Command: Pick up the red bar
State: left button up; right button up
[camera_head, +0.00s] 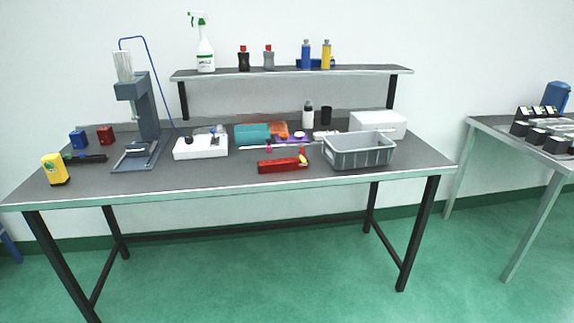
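A red bar-shaped thing (281,165) lies on the grey workbench (221,179), near the middle of its front half. It is long and low, with a small yellow part at its right end. It lies left of a grey bin and apart from it. Neither of my grippers shows in the head view.
The grey open bin (359,153) stands right of the red bar. A white tray (201,147), a press stand (139,105) and a yellow device (54,169) stand to the left. A shelf (290,73) with bottles runs along the back. The bench front is mostly clear.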

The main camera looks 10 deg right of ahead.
aim_at(282, 164)
jog(key=i+j+z, duration=0.15)
jog(key=i+z, duration=0.25)
jog(key=i+j+z, duration=0.35)
jog(key=i, duration=0.2)
jog(key=l, duration=0.05)
